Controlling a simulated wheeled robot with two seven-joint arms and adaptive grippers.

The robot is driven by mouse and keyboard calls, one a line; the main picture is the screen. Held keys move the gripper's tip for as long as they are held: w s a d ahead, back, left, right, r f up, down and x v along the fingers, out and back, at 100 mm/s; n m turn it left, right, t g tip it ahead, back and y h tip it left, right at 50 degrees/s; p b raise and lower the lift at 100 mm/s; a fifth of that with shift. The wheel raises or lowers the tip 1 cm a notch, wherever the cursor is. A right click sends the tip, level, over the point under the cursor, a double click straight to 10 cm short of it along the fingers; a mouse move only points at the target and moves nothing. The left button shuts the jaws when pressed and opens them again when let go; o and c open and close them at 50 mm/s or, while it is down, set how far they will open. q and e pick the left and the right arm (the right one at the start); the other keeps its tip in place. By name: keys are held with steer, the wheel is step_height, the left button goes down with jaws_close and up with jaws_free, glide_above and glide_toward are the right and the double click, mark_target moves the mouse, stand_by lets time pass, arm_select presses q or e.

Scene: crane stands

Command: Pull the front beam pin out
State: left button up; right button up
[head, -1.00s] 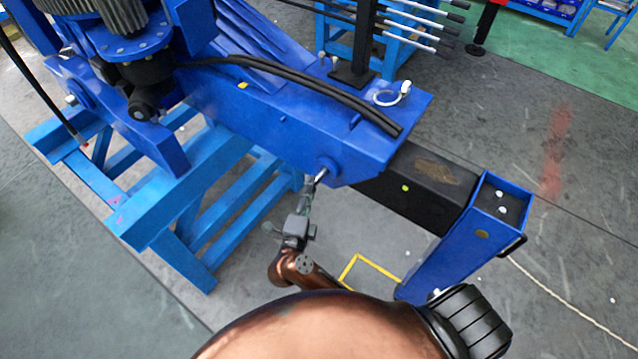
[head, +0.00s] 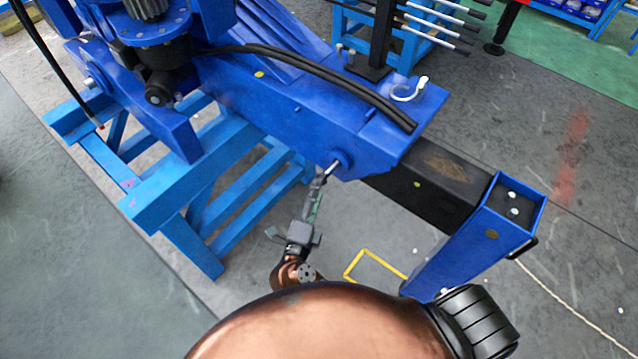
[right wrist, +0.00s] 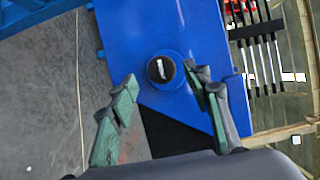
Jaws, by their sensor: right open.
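The front beam pin (head: 332,168) sticks out of a round blue boss on the side of the blue beam (head: 290,115), with its silver end showing. In the right wrist view the pin (right wrist: 160,68) is seen end-on, as a dark round end with a pale mark inside a blue collar. My right gripper (head: 319,186) is just below and in front of the pin in the head view. In the right wrist view its green-grey fingers (right wrist: 165,88) are spread, one on each side of the pin, with nothing held. Whether they touch it is unclear. My left gripper is out of view.
A black inner beam (head: 425,180) extends from the blue beam to a blue outrigger leg (head: 465,245). A light-blue stand (head: 165,190) supports the crane on the left. Black hoses (head: 330,85) run over the beam. Open grey floor lies below the gripper.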

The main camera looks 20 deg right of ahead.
steer(key=shift+v, duration=1.6)
